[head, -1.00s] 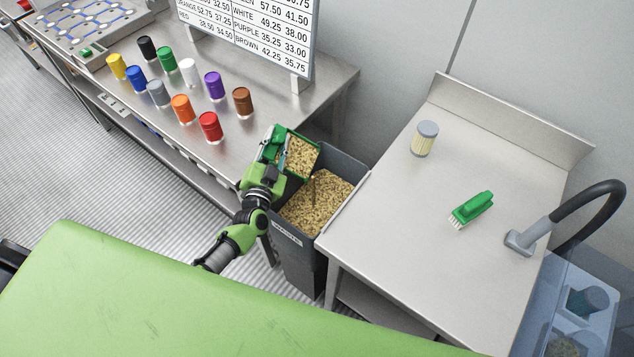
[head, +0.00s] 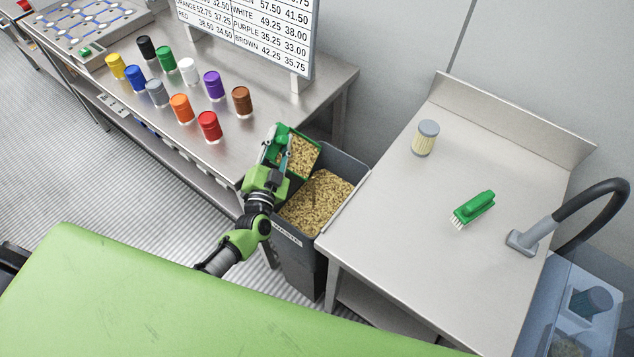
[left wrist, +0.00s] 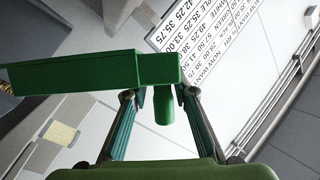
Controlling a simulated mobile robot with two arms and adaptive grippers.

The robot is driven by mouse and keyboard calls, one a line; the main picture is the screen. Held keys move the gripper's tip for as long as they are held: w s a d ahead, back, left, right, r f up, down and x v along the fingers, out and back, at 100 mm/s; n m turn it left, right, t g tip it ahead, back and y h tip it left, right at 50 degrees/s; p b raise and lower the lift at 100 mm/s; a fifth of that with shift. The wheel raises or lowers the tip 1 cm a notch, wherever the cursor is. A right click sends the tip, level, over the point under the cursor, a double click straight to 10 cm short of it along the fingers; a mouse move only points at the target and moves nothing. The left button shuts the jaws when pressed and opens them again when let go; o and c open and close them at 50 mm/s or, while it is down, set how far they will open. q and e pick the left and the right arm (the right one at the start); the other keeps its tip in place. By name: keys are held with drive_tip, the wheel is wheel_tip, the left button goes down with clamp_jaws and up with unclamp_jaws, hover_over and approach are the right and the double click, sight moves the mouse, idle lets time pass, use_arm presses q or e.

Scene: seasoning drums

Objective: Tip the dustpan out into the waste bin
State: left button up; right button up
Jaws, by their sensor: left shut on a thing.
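My left gripper (head: 274,150) is shut on the green dustpan (head: 281,132) and holds it over the back left part of the dark grey waste bin (head: 290,259). The dustpan is tilted and its pan still shows tan granules (head: 303,156). The bin holds a heap of similar granules (head: 322,201). In the left wrist view the dustpan (left wrist: 90,73) shows as a green box shape across the two fingers, with its handle between them; its inside is hidden there. My right gripper is in neither view.
The bin stands between the left table (head: 330,90), with several coloured drums, and the right table (head: 385,235). On the right table are a green brush (head: 474,207), a lidded jar (head: 425,138) and a grey nozzle on a black hose (head: 521,240). A price board (head: 250,30) stands behind the drums.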

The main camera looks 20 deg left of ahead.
sight(286, 142)
use_arm(q)
drive_tip(key=shift+s+d+r+m+t+b, duration=0.45)
drive_tip(key=shift+d+r+m+t+b, duration=0.15)
drive_tip(key=shift+d+m+b, duration=0.35)
idle(0.6)
drive_tip(key=shift+s+d+r+m+t+h+b, duration=0.3)
drive_tip(key=shift+m+t+b, duration=0.1)
drive_tip(key=shift+m+b, duration=0.2)
drive_tip(key=shift+s+d+r+m+t+h+b, duration=0.25)
drive_tip(key=shift+d+m+b, duration=0.25)
drive_tip(key=shift+b, duration=0.2)
drive_tip(key=shift+s+d+r+m+t+h+b, duration=0.1)
drive_tip(key=shift+s+d+m+t+h+b, duration=0.15)
drive_tip(key=shift+d+m+b, duration=0.25)
idle(0.6)
drive_tip(key=shift+s+d+r+m+t+h+b, duration=0.1)
drive_tip(key=shift+s+d+m+t+h+b, duration=0.25)
drive_tip(key=shift+d+m, duration=0.3)
drive_tip(key=shift+s+d+r+m+t+h+b, duration=0.15)
drive_tip(key=shift+s+d+m+h, duration=0.1)
drive_tip(key=shift+s+d+m, duration=0.25)
drive_tip(key=shift+s+d+f+m+t+h+b, duration=0.1)
drive_tip(key=shift+s+d+m+t+h+b, duration=0.3)
drive_tip(key=shift+d+m+h+b, duration=0.65)
drive_tip(key=shift+s+d+f+m+t+h+b, duration=0.1)
drive_tip(key=shift+s+d+m+t+h+b, duration=0.35)
drive_tip(key=shift+m, duration=1)
idle(0.4)
